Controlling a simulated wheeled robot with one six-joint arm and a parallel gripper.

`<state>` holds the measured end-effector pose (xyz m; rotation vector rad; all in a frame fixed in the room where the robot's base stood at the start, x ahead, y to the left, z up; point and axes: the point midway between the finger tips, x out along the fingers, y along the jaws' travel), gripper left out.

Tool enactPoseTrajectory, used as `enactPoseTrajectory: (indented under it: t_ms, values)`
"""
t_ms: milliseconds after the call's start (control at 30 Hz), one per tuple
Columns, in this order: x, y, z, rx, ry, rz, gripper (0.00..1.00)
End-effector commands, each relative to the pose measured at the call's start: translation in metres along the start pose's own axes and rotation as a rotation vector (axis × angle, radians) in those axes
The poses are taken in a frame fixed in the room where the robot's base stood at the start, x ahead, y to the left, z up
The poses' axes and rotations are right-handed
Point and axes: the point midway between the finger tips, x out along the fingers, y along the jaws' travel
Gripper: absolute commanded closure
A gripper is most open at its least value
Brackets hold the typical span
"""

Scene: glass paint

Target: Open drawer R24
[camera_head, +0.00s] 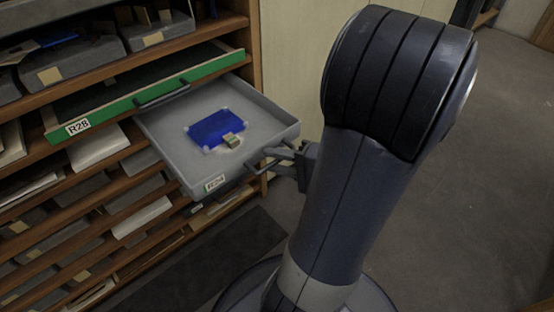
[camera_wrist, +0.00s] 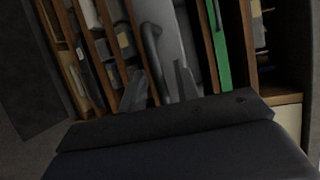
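The grey drawer (camera_head: 178,148) is pulled well out of the shelf in the head view. Its small front label (camera_head: 215,184) is blurred but looks like R24. Its dark bar handle (camera_head: 256,169) is on the front face. My gripper (camera_head: 271,160) is at this handle. In the wrist view the two fingers (camera_wrist: 160,88) stand apart, with a gap between them. The handle (camera_wrist: 152,48) shows beyond and between the fingertips, and I cannot tell whether they touch it. In the wrist view the drawer's grey front fills the middle.
A green-fronted drawer labelled R28 (camera_head: 78,127) sticks out a little just above. A blue object (camera_head: 208,130) and a small block (camera_head: 232,140) lie in the grey drawer. Shelves with grey bins (camera_head: 70,66) are at left. Open floor (camera_head: 460,190) is at right.

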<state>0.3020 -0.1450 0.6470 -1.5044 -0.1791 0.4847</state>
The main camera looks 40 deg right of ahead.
Motion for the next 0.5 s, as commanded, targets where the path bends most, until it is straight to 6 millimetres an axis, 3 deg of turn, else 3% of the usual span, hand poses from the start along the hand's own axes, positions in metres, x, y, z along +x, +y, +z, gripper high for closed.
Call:
enactPoseTrajectory:
  t_ms: [300, 500]
  values:
    - [-0.002, -0.001, 0.000, 0.000, 0.001, -0.001, 0.68]
    - [-0.019, -0.002, -0.001, 0.000, 0.005, -0.002, 0.68]
